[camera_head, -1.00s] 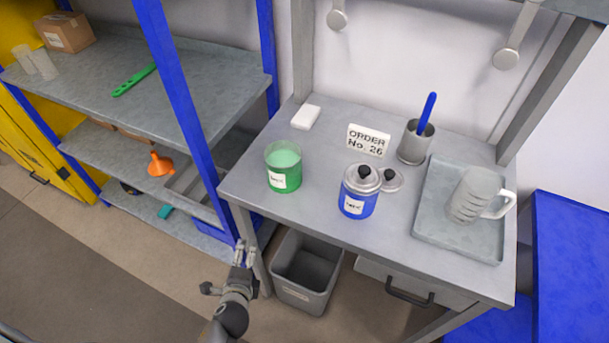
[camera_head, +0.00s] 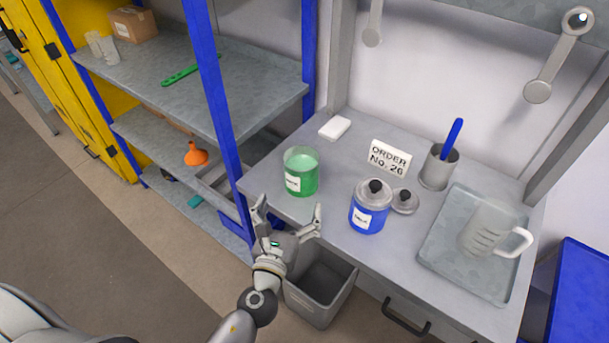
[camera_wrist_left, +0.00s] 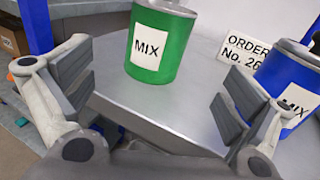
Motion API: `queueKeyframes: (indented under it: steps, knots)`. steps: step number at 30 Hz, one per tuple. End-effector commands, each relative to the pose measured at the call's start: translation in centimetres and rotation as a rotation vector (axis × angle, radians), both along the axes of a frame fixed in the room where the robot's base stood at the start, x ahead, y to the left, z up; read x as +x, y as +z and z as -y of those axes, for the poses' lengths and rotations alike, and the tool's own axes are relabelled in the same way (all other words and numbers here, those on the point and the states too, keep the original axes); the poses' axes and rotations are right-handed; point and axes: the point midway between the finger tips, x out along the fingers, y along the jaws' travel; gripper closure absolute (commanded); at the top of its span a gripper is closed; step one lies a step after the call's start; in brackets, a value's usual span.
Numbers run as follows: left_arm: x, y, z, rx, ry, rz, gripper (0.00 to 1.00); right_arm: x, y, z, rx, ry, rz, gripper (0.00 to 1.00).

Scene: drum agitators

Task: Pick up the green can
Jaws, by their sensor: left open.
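The green can (camera_head: 301,172) stands upright and open-topped near the left front of the grey worktable, with a white label. In the left wrist view the green can (camera_wrist_left: 162,42), labelled MIX, stands ahead of the spread fingers, not between them. My left gripper (camera_head: 289,212) is open and empty at the table's front edge, just short of the can. Its two fingers also show in the left wrist view (camera_wrist_left: 155,100). My right gripper is not in view.
A blue can (camera_head: 369,208) with a knobbed lid stands right of the green can, a loose lid (camera_head: 405,201) beside it. An order sign (camera_head: 389,158), a cup (camera_head: 437,170) and a tray (camera_head: 455,268) with a jug (camera_head: 490,230) are farther right. A blue shelf post (camera_head: 212,100) rises at left.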

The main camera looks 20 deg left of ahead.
Motion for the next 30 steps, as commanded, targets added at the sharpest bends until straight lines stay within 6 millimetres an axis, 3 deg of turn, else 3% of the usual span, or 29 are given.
queueKeyframes:
  steps: [8, 17, 24, 30]
  knots:
    - [3.7, 0.4, 0.1, 0.039, -0.01, 0.007, 0.0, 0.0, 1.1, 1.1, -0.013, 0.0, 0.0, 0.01]
    - [6.3, 0.2, -0.1, 0.035, -0.011, 0.006, 0.0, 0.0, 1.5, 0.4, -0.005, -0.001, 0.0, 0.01]
    - [9.7, 0.0, -0.7, 0.035, -0.01, 0.005, 0.0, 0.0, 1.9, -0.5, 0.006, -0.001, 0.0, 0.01]
    - [10.8, -0.1, -0.7, 0.033, -0.01, 0.005, 0.0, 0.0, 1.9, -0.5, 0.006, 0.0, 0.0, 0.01]
